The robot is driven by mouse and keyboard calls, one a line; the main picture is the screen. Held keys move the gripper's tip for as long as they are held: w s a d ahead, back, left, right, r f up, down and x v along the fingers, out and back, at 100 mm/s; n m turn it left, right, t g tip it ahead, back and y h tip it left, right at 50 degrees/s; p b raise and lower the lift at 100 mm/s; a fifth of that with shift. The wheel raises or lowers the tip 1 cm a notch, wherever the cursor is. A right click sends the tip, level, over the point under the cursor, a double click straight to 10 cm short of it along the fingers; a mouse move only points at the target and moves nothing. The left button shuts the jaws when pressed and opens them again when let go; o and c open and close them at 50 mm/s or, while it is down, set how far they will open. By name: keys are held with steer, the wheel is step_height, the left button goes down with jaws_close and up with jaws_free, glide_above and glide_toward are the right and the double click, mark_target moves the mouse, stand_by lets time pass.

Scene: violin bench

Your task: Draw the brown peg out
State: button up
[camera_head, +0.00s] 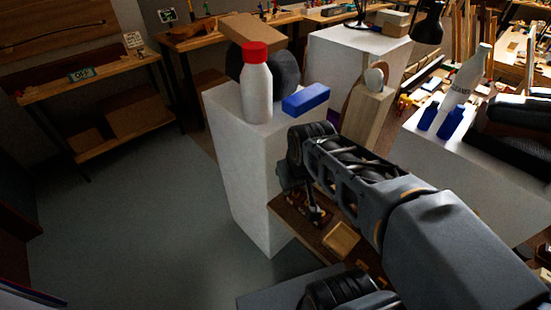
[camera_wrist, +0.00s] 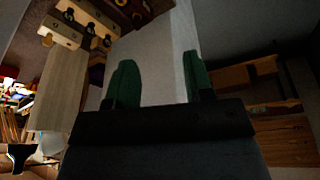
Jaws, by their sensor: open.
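My gripper (camera_wrist: 159,58) is open, with its two green fingers apart and nothing between them but a pale grey surface behind. In the wrist view a light wooden block (camera_wrist: 55,30) with several dark knobs (camera_wrist: 90,41) lies at the upper left, apart from the fingers. A tan knob (camera_wrist: 47,41) shows at its left side. I cannot tell for certain which piece is the brown peg. In the head view my arm covers part of a brown board (camera_head: 290,212); small dark and brown pieces there are hard to tell apart.
A white pedestal (camera_head: 240,165) holds a red-capped white bottle (camera_head: 256,90) and a blue block (camera_head: 306,99), close to my arm. An upright wooden piece (camera_head: 368,118) stands behind the arm. A small tan block (camera_head: 341,238) sits on the board. The floor at left is clear.

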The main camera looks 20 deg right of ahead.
steer(key=w+d+f+n+g, duration=0.2)
steer(key=w+d+f, duration=0.15)
steer(key=w, duration=0.55)
steer(key=n+g+b, duration=0.1)
steer(key=n, duration=0.1)
glide_above(296, 191)
step_height(296, 191, down, 6)
steer(key=r, duration=0.1)
steer(key=f, duration=1.3)
steer(key=shift+w+d+f, duration=0.2)
steer(key=shift+w+f, duration=0.1)
steer(key=shift+f, duration=0.8)
steer(key=shift+c, duration=0.2)
jaws_close()
